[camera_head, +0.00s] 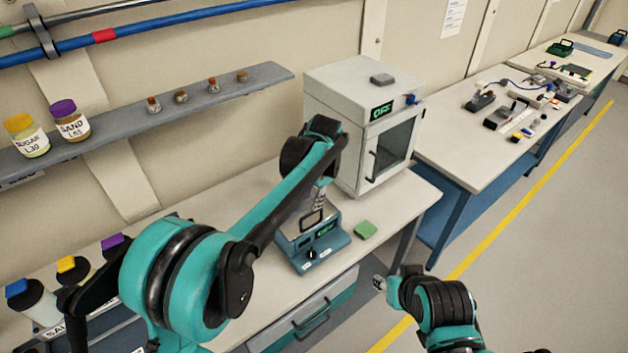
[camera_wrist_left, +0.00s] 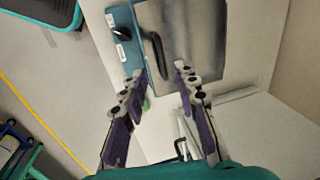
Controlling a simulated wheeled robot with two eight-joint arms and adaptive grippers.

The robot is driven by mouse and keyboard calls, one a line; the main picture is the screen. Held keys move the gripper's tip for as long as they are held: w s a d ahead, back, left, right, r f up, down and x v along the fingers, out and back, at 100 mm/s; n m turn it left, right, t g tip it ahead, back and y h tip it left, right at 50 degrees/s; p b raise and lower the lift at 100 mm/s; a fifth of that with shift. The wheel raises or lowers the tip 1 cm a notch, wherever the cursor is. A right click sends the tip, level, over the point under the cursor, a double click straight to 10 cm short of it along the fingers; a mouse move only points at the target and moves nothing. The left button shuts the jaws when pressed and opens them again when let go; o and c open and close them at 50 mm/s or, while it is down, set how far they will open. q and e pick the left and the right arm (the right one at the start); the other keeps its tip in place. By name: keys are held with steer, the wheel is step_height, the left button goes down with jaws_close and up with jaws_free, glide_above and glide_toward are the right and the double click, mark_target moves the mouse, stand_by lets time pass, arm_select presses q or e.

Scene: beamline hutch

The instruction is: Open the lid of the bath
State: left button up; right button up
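The bath (camera_head: 325,246) is a teal box with a dial and white labels on its front, standing on the near white bench. In the left wrist view its blue-teal casing (camera_wrist_left: 124,20) frames a grey metal lid (camera_wrist_left: 205,45), which looks closed. A dark bar handle (camera_wrist_left: 155,55) is on the lid. My left gripper (camera_head: 318,200) is above the bath and hides part of it. In the wrist view the left gripper (camera_wrist_left: 160,72) is open and empty, its fingertips close to the handle's end. My right gripper (camera_head: 379,284) is low in front of the bench, small and unclear.
A white oven (camera_head: 345,105) stands behind the bath. A green pad (camera_head: 365,229) lies to the bath's right. A wall shelf (camera_head: 215,100) holds jars. A drawer (camera_head: 310,318) is under the bench. Other benches (camera_head: 460,135) with tools stand at right; the floor there is clear.

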mark_target(311, 215)
arm_select(q)
steer(key=f, duration=0.2)
steer(key=w+f+b, duration=0.1)
steer(key=f, duration=0.1)
steer(key=w+f, duration=0.1)
steer(key=f, duration=0.1)
steer(key=shift+a+f, duration=0.1)
steer(key=shift+f, duration=0.3)
steer(key=shift+s+f+b, duration=0.1)
steer(key=shift+f+b, duration=0.2)
steer(key=shift+f, duration=0.1)
jaws_close()
